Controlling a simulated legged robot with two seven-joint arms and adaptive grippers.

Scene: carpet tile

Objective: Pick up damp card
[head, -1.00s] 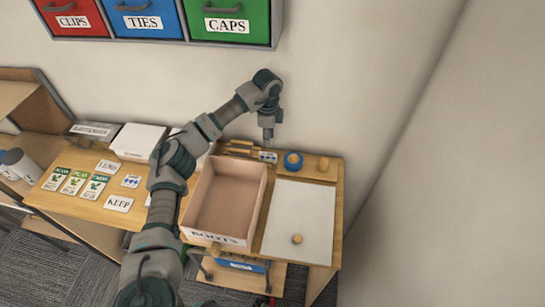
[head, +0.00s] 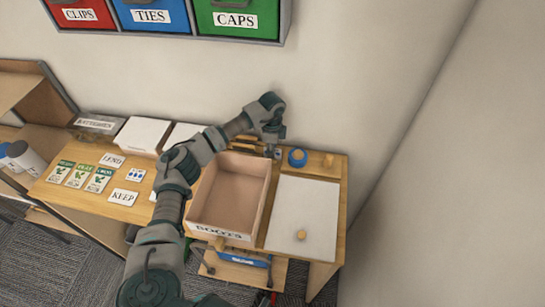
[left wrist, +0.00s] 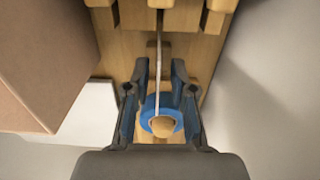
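A thin pale card (left wrist: 158,62) stands edge-on in a wooden rack (left wrist: 185,48) in the left wrist view. I take it for the damp card; its face does not show there. In the head view my left gripper (head: 274,150) is low over the rack behind the open box and mostly hides the card. In the left wrist view the left gripper (left wrist: 159,72) is open, with one finger on each side of the card and gaps between. A flat label with blue drops (head: 137,174) lies on the table. My right gripper is out of view.
The box marked BOOTS (head: 197,222) stands left of the rack. A blue ring (head: 297,158) and a wooden knob (head: 328,160) are to the right. A white sheet (head: 312,207) bears a small knob (head: 301,235). The wall is close behind.

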